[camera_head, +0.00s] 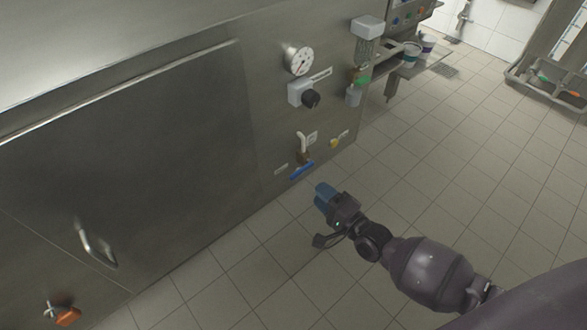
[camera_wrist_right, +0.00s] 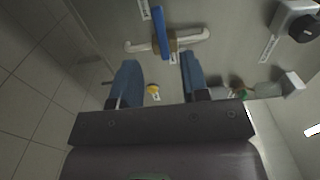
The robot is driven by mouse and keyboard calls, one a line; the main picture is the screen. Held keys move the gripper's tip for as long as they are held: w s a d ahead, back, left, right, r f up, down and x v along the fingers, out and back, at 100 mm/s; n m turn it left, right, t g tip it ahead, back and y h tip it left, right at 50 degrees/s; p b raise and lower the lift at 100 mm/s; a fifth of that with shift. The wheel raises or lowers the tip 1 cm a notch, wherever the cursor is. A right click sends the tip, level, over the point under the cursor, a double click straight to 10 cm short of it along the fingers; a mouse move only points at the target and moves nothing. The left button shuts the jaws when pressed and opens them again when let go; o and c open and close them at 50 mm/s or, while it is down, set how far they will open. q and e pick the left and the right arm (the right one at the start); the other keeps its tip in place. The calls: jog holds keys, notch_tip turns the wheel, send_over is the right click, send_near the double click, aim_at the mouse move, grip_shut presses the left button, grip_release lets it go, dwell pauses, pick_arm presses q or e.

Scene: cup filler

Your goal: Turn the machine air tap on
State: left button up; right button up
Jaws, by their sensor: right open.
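The air tap has a blue lever (camera_head: 302,170) on a brass body with a white pipe, low on the steel machine's front. In the right wrist view, the blue lever (camera_wrist_right: 161,32) lies across the white pipe (camera_wrist_right: 190,38), roughly at right angles to it. My right gripper (camera_head: 322,193) is in front of the machine, a little right of and below the lever in the head view. Its blue fingers (camera_wrist_right: 158,62) are apart with nothing between them, and the lever shows beyond their tips. They appear not to touch it. My left gripper is not in view.
A small yellow-handled fitting (camera_head: 334,143) sits right of the tap. A black knob (camera_head: 311,98) and a pressure gauge (camera_head: 299,60) are above it. A door handle (camera_head: 97,246) and an orange-red part (camera_head: 67,316) are at lower left. The tiled floor is clear around my right arm.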

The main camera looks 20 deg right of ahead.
aim_at(299, 175)
jog(key=b+x, duration=0.1)
jog(key=x, duration=0.7)
jog(key=shift+f, duration=0.15)
jog(key=shift+x, duration=0.85)
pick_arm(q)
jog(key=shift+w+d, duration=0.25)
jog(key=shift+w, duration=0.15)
pick_arm(e)
jog(key=shift+c, duration=0.6)
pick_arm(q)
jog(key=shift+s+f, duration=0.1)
pick_arm(e)
grip_shut()
